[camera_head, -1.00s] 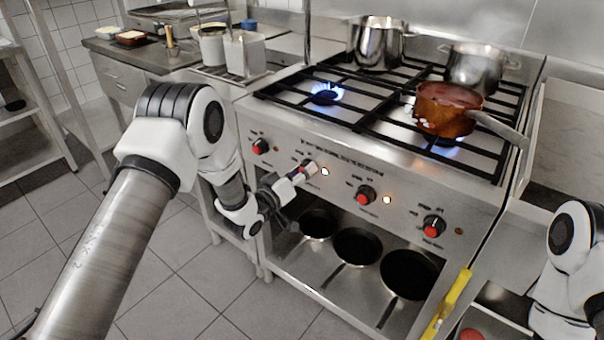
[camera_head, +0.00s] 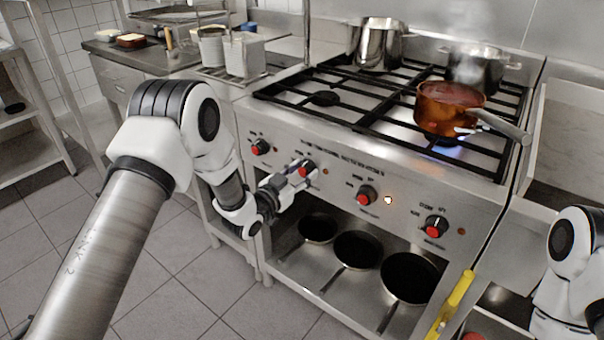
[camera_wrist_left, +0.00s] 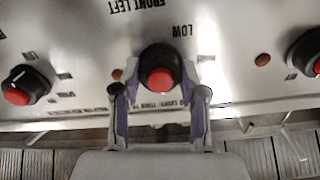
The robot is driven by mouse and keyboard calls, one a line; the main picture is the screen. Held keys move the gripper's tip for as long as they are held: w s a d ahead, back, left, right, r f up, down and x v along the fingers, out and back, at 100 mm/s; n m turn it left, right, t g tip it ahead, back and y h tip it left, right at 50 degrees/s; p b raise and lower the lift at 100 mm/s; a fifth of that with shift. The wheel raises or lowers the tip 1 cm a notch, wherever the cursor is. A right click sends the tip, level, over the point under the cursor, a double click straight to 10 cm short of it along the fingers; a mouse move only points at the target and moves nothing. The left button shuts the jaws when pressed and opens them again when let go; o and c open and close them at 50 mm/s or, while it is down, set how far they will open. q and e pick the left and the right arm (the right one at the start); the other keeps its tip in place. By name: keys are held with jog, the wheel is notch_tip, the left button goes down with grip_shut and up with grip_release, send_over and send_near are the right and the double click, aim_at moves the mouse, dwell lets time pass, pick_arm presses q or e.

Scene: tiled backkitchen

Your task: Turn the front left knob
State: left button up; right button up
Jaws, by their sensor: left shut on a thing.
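The front left knob (camera_head: 307,166), black with a red face, is second from the left on the stove's front panel. In the left wrist view this knob (camera_wrist_left: 160,78) sits under upside-down "FRONT LEFT" and "LOW" print. My left gripper (camera_head: 296,172) is shut on it, with one finger on each side of it in the left wrist view (camera_wrist_left: 160,92). The lamp (camera_head: 325,171) beside the knob is unlit. The left burner (camera_head: 324,98) shows no flame. My right arm shows at the right edge; its gripper is out of view.
Other knobs sit on the panel: left (camera_head: 260,147), middle (camera_head: 366,196) and right (camera_head: 435,226). A copper pan (camera_head: 450,108) stands over a blue flame. Steel pots (camera_head: 377,45) stand behind, one steaming. Frying pans (camera_head: 357,250) lie on the shelf below.

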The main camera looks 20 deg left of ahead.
pick_arm(q)
jog(key=shift+f, duration=0.15)
dwell(0.3)
jog(key=o, duration=1.1)
jog(key=shift+o, duration=0.2)
jog(key=v, duration=1.2)
